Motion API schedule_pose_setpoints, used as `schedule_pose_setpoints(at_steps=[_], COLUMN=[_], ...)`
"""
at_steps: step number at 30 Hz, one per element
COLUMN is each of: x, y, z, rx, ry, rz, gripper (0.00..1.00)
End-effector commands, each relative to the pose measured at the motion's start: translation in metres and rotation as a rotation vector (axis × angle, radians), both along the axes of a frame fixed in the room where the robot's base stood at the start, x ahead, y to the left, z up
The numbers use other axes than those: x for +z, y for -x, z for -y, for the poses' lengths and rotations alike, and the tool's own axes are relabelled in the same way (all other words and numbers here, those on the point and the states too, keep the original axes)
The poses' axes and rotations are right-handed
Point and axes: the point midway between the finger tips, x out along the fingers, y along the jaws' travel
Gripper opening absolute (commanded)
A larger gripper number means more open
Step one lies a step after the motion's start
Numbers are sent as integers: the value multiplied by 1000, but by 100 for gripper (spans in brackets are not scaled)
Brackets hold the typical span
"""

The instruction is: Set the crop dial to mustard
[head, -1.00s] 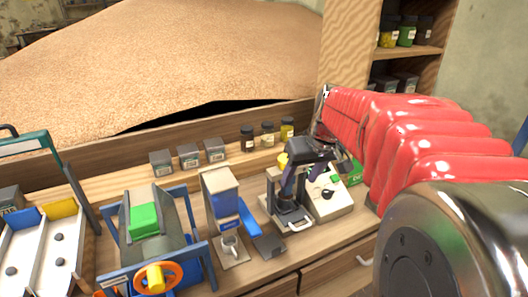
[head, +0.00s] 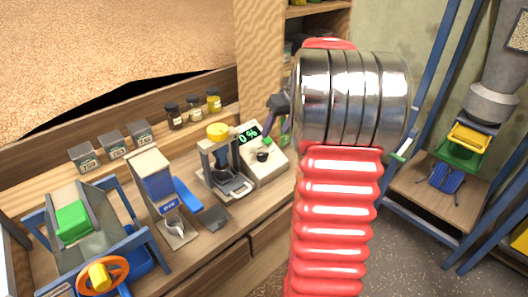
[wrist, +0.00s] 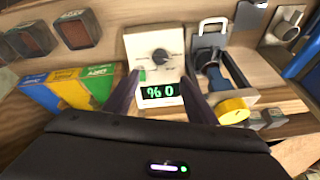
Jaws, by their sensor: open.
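The crop dial is a black round knob (wrist: 162,56) on the white face of a meter box (wrist: 139,44) in the wrist view. Small labels ring the knob, too small to read. The meter's lit display (wrist: 160,91) shows 0 %, upside down in this view.
A press with a yellow top (head: 217,131) stands just left of the meter. Colored boxes (wrist: 70,88) lie on the meter's other side. Jars (head: 194,107) and grey tins (head: 115,145) line the bench's back. A blue-framed rack (head: 440,190) stands right, beyond my arm.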

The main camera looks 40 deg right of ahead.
Motion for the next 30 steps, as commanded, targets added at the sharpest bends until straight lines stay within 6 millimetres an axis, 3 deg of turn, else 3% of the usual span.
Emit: schedule_pose_setpoints(at_steps=[11,30], x=[-19,-108], y=[-8,-46], z=[-1,-4], rx=[1,1], ry=[-2,-1], rz=[-1,-2], gripper=[52,52])
